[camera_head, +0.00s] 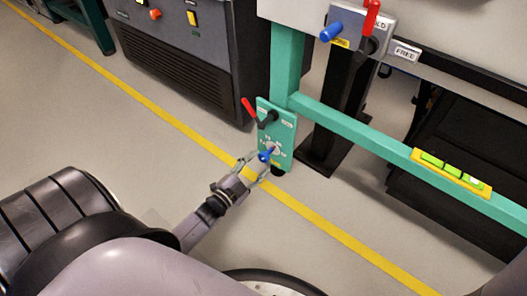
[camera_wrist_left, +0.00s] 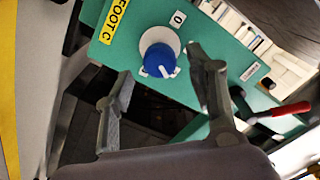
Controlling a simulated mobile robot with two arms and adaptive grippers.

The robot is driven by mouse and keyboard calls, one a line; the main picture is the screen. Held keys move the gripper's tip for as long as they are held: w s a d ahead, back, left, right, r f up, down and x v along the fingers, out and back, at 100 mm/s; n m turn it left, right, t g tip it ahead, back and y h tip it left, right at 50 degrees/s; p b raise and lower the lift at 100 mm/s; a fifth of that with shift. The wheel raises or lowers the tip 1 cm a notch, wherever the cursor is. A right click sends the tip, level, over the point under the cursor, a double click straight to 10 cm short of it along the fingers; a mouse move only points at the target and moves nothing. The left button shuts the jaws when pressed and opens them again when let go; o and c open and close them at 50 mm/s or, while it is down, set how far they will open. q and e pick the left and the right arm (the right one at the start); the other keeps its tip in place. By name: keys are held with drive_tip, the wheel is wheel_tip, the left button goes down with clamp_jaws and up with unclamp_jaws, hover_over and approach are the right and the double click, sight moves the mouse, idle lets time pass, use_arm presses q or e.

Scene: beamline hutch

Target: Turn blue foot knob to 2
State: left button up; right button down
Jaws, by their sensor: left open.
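The blue foot knob (camera_wrist_left: 157,61) sits on a white round dial on a green panel (camera_wrist_left: 112,55). A white mark on its face points toward the lower right in the wrist view. A "0" label (camera_wrist_left: 178,19) is above it; no "2" is readable. In the head view the knob (camera_head: 265,156) is low on the panel (camera_head: 286,128), partly behind my gripper. My left gripper (camera_head: 257,163) is open in front of the knob, one finger on each side in the wrist view. Whether the fingers touch it cannot be told. My right gripper is out of view.
A red-handled lever (camera_head: 250,108) is above the knob on the same panel. A green frame rail (camera_head: 365,128) runs to the right. A dark cabinet (camera_head: 190,60) stands behind. The floor at left is clear.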

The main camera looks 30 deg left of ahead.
use_arm(q)
drive_tip(key=s, duration=0.7)
drive_tip(key=shift+s+a, duration=0.25)
drive_tip(key=shift+s, duration=0.05)
